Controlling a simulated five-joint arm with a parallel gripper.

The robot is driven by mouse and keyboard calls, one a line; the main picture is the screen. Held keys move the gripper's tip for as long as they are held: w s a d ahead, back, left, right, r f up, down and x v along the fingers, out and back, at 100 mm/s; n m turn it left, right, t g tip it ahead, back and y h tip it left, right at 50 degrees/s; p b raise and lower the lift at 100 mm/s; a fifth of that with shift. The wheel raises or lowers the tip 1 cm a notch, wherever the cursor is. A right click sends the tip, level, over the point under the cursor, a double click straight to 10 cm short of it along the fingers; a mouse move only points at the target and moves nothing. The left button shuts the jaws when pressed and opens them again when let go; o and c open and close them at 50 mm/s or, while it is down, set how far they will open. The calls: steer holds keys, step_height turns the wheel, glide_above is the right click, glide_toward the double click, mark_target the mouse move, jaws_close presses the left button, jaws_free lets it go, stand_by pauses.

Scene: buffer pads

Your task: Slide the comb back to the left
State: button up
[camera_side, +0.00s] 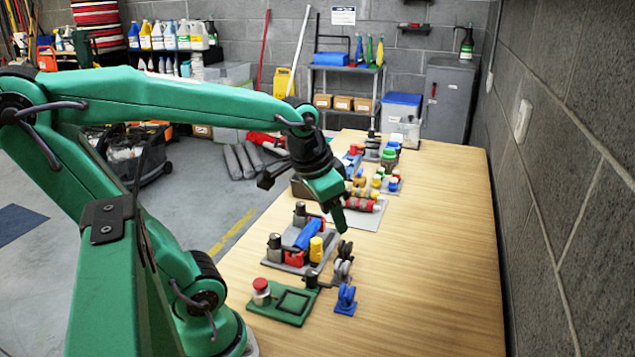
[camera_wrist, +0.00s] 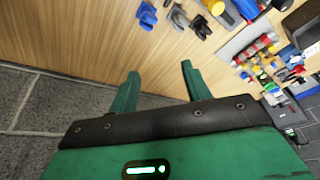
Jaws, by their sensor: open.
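I cannot pick out the comb for certain in either view. My gripper (camera_side: 338,222) hangs above the table, pointing down, just right of the grey tray (camera_side: 272,262). In the wrist view my gripper (camera_wrist: 160,70) is open, with its two green fingers apart and only bare wood between them. Small dark grey pieces (camera_side: 343,264) stand on the table below it, close to a blue piece (camera_side: 345,300). The blue piece (camera_wrist: 147,15) and the dark grey pieces (camera_wrist: 179,17) also show at the top of the wrist view, beyond the fingertips.
The grey tray holds a blue block (camera_side: 309,233), a yellow cylinder (camera_side: 316,249) and red parts. A green plate with a red button (camera_side: 261,284) lies nearer. Red and yellow cylinders (camera_side: 360,204) and coloured items lie farther back. The table's right side (camera_side: 430,250) is clear, beside a block wall.

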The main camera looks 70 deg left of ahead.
steer(key=w+a+f+g, duration=0.3)
steer(key=a+f, duration=0.1)
steer(key=a, duration=0.4)
steer(key=g, duration=0.1)
glide_above(317, 240)
steer(key=shift+h, duration=0.3)
step_height(317, 240, down, 5)
steer(key=shift+s+f, duration=0.1)
steer(key=shift+f, duration=3.9)
jaws_close()
